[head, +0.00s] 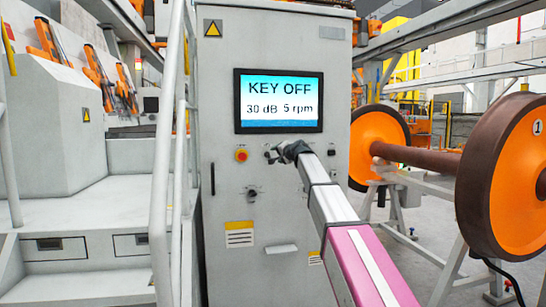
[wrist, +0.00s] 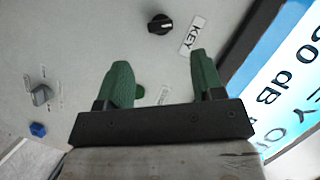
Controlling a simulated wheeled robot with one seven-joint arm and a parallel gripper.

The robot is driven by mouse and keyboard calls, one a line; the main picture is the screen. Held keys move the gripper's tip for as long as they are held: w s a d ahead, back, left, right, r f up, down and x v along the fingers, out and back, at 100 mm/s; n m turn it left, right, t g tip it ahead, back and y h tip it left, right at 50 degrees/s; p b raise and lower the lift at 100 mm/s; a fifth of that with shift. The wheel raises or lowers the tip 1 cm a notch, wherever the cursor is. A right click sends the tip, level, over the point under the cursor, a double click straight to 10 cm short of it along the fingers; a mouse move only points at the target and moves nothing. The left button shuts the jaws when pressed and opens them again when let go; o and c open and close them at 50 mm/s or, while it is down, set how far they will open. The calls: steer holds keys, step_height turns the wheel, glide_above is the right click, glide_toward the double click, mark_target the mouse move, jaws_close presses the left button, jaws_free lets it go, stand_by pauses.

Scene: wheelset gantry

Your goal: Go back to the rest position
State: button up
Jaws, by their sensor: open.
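My gripper (head: 273,154) is in front of the grey control cabinet (head: 222,200), a little below its screen (head: 278,101). The screen reads KEY OFF, 30 dB, 5 rpm. In the wrist view, my gripper (wrist: 160,75) has its two green fingers wide apart with nothing held between them. A black rotary knob (wrist: 160,24) beside a KEY label (wrist: 193,36) is beyond the fingertips, apart from them. A green button (wrist: 140,91) shows partly between the fingers, near the left one.
A red stop button (head: 241,155) is left of my gripper. The wrist view shows a grey knob (wrist: 41,95) and a blue button (wrist: 38,129). A stair railing (head: 165,150) stands left. An orange wheelset (head: 500,180) on a stand is right.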

steer(key=shift+v, duration=0.95)
steer(key=s+d+f+n+g+h, duration=0.15)
steer(key=s+d+f, duration=0.35)
steer(key=f, duration=0.7)
steer(key=s+d+f+g+h, duration=0.25)
steer(key=s+f, duration=0.35)
steer(key=f, duration=0.7)
steer(key=s+d+f+n+g+h, duration=0.15)
steer(key=s+d+f, duration=0.35)
steer(key=f, duration=0.7)
steer(key=s+d+f+n+g+h, duration=0.1)
steer(key=s+d+f, duration=0.4)
steer(key=s+f, duration=0.5)
steer(key=s+d+f+n+g+h, duration=0.1)
steer(key=s+d+f+g, duration=0.4)
steer(key=s+f, duration=0.6)
steer(key=s+g+h, duration=0.1)
steer(key=s, duration=0.6)
steer(key=shift+s+h, duration=0.3)
steer(key=shift+h, duration=0.05)
